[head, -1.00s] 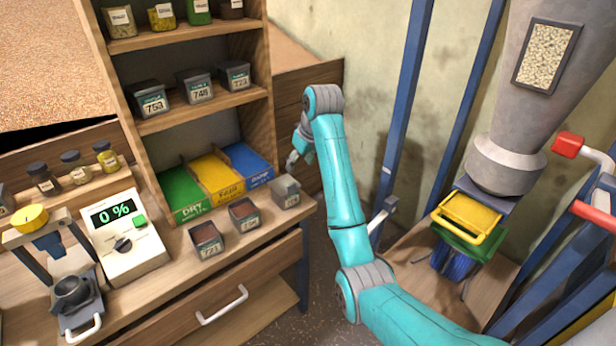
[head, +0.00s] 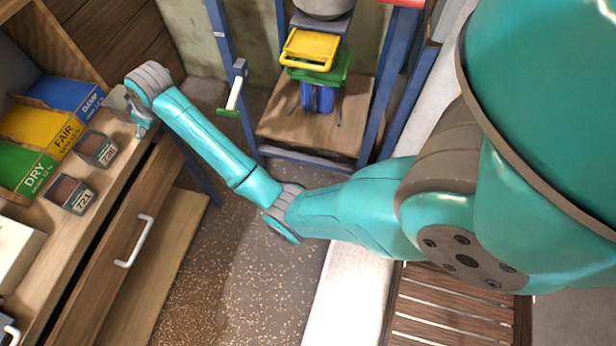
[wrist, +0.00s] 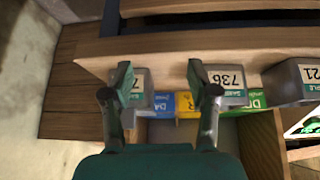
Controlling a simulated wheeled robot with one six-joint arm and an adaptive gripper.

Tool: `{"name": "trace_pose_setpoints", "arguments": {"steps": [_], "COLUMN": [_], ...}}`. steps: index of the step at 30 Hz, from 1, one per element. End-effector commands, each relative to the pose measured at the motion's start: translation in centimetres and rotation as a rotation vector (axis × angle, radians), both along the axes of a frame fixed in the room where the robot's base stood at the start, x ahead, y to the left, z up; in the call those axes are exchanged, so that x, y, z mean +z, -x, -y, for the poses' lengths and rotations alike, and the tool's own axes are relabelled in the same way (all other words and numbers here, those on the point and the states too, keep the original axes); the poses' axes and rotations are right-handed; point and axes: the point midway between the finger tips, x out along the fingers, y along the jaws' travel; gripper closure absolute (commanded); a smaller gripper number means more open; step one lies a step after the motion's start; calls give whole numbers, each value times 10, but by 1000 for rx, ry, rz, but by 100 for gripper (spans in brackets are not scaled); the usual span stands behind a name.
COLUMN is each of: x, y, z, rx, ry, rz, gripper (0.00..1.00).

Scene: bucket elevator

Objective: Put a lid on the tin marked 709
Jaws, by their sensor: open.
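No readable 709 label shows. A grey tin (wrist: 143,88) at the shelf end has a label starting with 7, the rest covered by a finger of my gripper (wrist: 160,80). In the head view this tin (head: 116,99) is partly behind my gripper (head: 142,127). My gripper is open, with the tin nearer its left finger in the wrist view; I cannot tell if they touch. The tin marked 736 (head: 97,149) stands beside it, with brown contents showing; it also shows in the wrist view (wrist: 227,97). The tin marked 721 (head: 71,194) also shows brown contents. No loose lid shows.
DRY (head: 24,168), FAIR (head: 45,127) and DAMP (head: 70,96) bins stand behind the tins. A drawer with a white handle (head: 134,241) is below. The blue elevator frame (head: 222,60) and a yellow tray (head: 311,49) stand further right. Speckled floor lies between.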

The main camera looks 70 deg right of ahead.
Motion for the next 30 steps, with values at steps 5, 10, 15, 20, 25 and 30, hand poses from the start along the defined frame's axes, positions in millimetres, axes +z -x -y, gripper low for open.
{"name": "trace_pose_setpoints", "arguments": {"steps": [5,10,15,20,25,30], "x": [-64,-107,-136,-153,-159,-151], "y": [40,85,135,187,245,304], "z": [-32,-59,-85,-106,-127,-144], "rx": [-12,-22,-30,-33,-32,-28], "ry": [8,15,23,29,34,37], "rz": [64,132,201,266,336,406], "gripper": [41,41,41,41,41,41]}}
